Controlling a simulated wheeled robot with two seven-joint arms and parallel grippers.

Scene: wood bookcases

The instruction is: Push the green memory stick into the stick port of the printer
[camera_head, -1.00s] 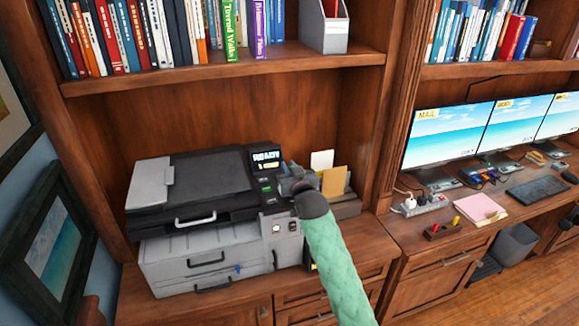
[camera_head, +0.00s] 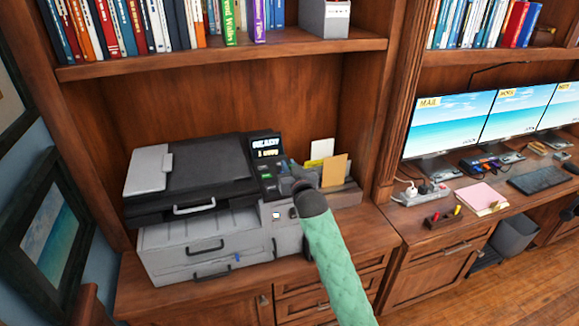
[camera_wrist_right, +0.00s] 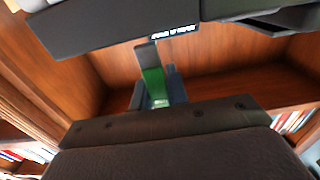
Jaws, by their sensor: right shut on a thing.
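The printer (camera_head: 195,238) stands on the cabinet top, grey with a dark lid and a lit screen (camera_head: 267,146). My right gripper (camera_head: 287,180) is at its front right corner, by the control panel. In the right wrist view the gripper (camera_wrist_right: 156,98) is shut on the green memory stick (camera_wrist_right: 153,84), whose dark end points away toward the printer (camera_wrist_right: 110,32). In the head view the stick is hidden by the gripper and arm. The stick port cannot be made out, and I cannot tell whether the stick touches the printer. My left gripper is not in view.
A tray with cards (camera_head: 334,172) stands close to the right of my right gripper. A bookshelf (camera_head: 230,56) hangs above the printer. A power strip (camera_head: 420,194) and monitors (camera_head: 450,128) are on the desk at right.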

